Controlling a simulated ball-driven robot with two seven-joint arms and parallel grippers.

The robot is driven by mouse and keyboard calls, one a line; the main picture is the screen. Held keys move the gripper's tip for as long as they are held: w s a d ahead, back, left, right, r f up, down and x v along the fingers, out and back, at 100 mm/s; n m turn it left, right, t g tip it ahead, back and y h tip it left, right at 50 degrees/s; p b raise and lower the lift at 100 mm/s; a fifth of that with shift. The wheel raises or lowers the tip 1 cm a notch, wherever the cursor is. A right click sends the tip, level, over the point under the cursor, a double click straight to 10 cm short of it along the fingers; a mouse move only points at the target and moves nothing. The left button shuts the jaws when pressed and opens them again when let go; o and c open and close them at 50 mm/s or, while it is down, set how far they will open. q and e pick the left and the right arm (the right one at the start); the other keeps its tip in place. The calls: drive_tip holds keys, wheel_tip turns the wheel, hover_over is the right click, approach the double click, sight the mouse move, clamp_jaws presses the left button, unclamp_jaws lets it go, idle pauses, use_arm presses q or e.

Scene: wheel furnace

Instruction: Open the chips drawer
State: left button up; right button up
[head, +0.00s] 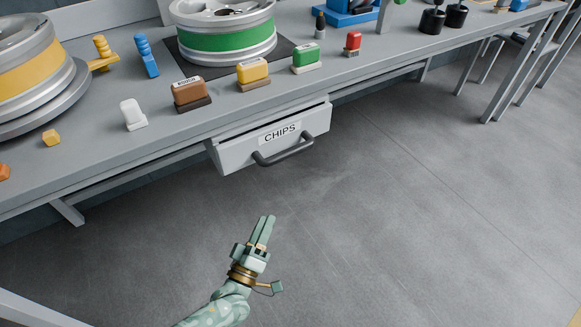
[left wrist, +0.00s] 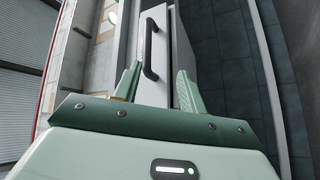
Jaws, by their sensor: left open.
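The chips drawer (head: 262,142) is a light grey box under the workbench, labelled CHIPS, with a dark bar handle (head: 284,151) on its front. It stands out from beneath the bench edge; how far it is pulled out I cannot tell. My left gripper (head: 265,230) is below and in front of the drawer, apart from the handle, pointing up toward it. In the left wrist view the gripper (left wrist: 157,85) has its fingers apart and empty, with the handle (left wrist: 149,48) ahead near the left finger and the drawer front (left wrist: 160,85) behind. My right gripper is not in view.
The grey workbench (head: 190,122) carries wheels with yellow (head: 28,72) and green (head: 228,38) bands. Several coloured blocks, including a brown one (head: 190,92) and a white one (head: 132,113), stand near its front edge. The grey floor (head: 400,210) before the drawer is clear.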

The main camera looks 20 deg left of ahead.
sight(284, 156)
use_arm(q)
drive_tip(key=w+r+b, duration=0.1)
drive_tip(key=w+r, duration=0.1)
drive_tip(key=w, duration=0.3)
drive_tip(key=w+r+n+t+y+b, duration=0.1)
drive_tip(key=w+r, duration=0.2)
drive_tip(key=w, duration=0.2)
drive_tip(key=w+a+r+n+b, duration=0.1)
drive_tip(key=w+r, duration=0.2)
drive_tip(key=w, duration=0.2)
drive_tip(key=shift+w+y+b, duration=0.3)
drive_tip(key=shift+w+r, duration=0.25)
drive_tip(key=shift+w, duration=0.15)
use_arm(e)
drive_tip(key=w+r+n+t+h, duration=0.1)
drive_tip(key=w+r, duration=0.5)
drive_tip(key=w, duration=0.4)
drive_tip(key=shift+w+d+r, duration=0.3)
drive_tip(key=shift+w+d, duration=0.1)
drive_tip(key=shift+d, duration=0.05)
use_arm(q)
drive_tip(key=shift+c, duration=0.2)
clamp_jaws()
